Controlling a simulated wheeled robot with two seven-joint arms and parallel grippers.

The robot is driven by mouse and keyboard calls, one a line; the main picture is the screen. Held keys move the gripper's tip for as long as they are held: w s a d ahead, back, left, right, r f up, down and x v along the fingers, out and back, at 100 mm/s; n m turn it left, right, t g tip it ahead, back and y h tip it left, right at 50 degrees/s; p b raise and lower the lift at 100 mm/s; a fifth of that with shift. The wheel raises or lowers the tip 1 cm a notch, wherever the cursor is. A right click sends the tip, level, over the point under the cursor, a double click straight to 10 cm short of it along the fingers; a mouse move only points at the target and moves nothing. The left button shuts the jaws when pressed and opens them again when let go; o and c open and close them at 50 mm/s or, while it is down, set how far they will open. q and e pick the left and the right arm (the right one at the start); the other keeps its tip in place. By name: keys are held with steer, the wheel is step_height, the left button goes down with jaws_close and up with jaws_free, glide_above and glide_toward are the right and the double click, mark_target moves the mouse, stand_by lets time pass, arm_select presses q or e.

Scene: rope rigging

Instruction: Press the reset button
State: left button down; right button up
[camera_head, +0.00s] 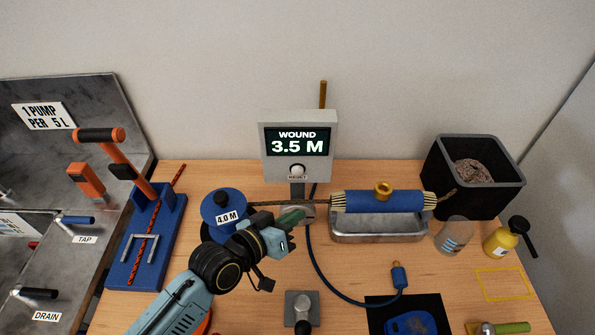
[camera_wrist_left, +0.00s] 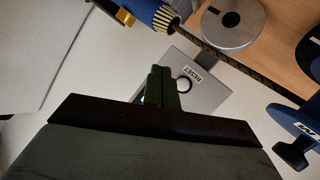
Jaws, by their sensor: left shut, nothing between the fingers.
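The grey counter box (camera_head: 265,165) stands at the back middle of the table, and its display reads WOUND 3.5 M. The round white reset button (camera_head: 297,171) is on its front, above the RESET label. My left gripper (camera_head: 296,214) is shut and empty, in front of and below the button in the head view. In the left wrist view, the green fingers (camera_wrist_left: 160,72) overlap the box face beside the RESET label (camera_wrist_left: 203,75). My right gripper is out of view.
A brown rope (camera_head: 270,203) runs from the blue 4.0 M reel (camera_head: 222,203) to the blue roller (camera_head: 382,201) over a metal tray (camera_head: 378,238). A blue hose (camera_head: 318,265) curves across the table. A black bin (camera_head: 508,190) stands at the right.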

mark_target(298, 171)
arm_select(q)
steer(key=w+b, duration=0.5)
steer(key=w, duration=0.4)
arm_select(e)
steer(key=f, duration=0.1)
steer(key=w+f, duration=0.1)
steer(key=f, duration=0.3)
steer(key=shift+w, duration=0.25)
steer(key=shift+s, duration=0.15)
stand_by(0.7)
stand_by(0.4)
arm_select(q)
steer(key=shift+w, duration=0.4)
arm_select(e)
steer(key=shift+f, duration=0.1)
